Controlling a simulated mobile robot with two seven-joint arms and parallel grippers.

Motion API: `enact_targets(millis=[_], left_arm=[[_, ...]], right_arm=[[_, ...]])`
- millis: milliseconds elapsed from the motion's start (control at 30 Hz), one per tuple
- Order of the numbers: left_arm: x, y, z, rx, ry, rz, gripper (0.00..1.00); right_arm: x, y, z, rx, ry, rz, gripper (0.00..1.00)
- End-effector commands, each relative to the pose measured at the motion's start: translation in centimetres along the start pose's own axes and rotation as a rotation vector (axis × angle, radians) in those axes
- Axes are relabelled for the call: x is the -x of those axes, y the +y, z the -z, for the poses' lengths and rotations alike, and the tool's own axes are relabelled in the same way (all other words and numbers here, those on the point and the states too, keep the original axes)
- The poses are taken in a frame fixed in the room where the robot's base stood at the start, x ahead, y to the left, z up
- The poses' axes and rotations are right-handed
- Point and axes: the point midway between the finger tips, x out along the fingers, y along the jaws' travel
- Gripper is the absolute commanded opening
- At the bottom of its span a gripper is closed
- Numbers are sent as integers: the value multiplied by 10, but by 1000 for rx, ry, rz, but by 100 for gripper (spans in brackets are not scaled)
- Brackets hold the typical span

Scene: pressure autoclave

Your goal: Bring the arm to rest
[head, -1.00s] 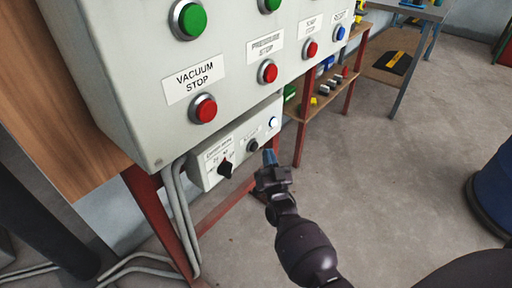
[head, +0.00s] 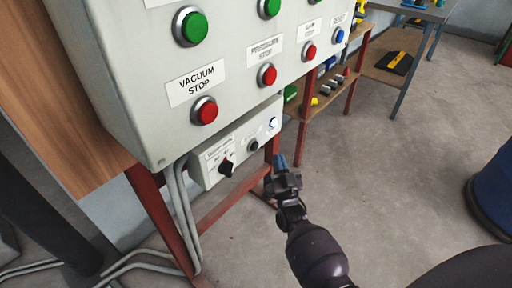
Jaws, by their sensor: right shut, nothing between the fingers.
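My right gripper (head: 281,161) is in the head view at the lower middle, its blue-tipped fingers shut and empty. It is in the open in front of the small lower control box (head: 207,178), to the right of its black rotary switch (head: 226,167), and appears apart from it. My right arm runs down from the gripper to the bottom edge. My left gripper is out of view.
The large grey panel (head: 140,95) with red and green buttons, including the VACUUM STOP button (head: 205,110), hangs above the box. A wooden shelf (head: 320,103) with small items stands behind. A blue drum (head: 493,193) is at right. Floor (head: 400,170) between is clear.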

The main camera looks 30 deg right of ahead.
Motion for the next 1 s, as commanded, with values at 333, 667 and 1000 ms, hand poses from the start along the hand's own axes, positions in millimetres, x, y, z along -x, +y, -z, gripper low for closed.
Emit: enact_targets(millis=[333,667,1000], left_arm=[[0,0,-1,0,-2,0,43],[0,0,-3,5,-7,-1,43],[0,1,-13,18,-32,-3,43]], right_arm=[[0,0,0,0,0,0,0],[54,15,1,85,-197,69,0],[174,24,21,229,-613,190,0]])
